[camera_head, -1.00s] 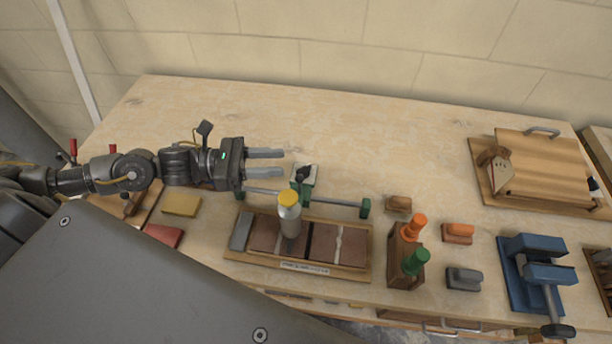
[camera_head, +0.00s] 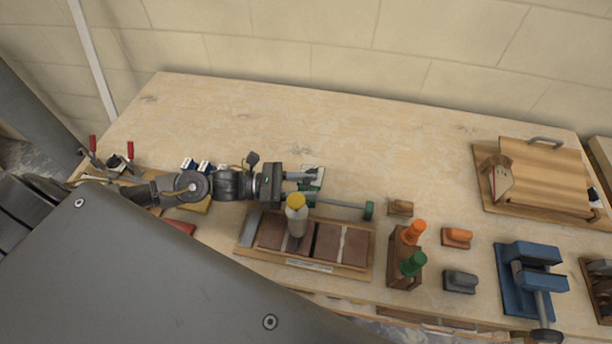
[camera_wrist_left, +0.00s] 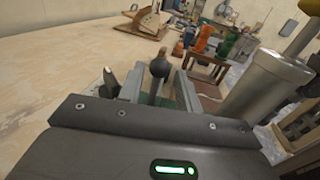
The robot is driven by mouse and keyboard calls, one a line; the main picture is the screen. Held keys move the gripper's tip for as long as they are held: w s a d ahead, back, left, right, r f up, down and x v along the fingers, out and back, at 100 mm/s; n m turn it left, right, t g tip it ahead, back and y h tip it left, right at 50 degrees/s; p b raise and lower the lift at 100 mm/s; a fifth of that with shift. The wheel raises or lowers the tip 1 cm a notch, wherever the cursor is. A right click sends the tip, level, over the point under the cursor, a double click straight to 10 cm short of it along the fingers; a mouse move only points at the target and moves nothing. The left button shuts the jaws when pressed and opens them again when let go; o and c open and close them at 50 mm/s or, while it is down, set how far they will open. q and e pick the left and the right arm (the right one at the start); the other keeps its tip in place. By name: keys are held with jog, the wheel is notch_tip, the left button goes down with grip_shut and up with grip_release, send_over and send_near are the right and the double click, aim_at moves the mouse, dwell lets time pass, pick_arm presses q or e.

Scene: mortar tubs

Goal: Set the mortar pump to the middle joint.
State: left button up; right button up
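The mortar pump is a grey cylinder with a yellow cap (camera_head: 296,216), upright over the left part of the brick board (camera_head: 366,262). It also shows large at the right of the left wrist view (camera_wrist_left: 265,85). Contact cannot be told. The board holds brown bricks with joints between them; the pump partly covers one.
To the right are a wooden holder with orange and green handles (camera_head: 405,265), small blocks (camera_head: 456,237) and a blue vice (camera_head: 530,280).

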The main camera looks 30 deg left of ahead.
pick_arm(q)
jog(key=shift+p+x, duration=0.3)
jog(key=shift+x, duration=0.8)
grip_shut()
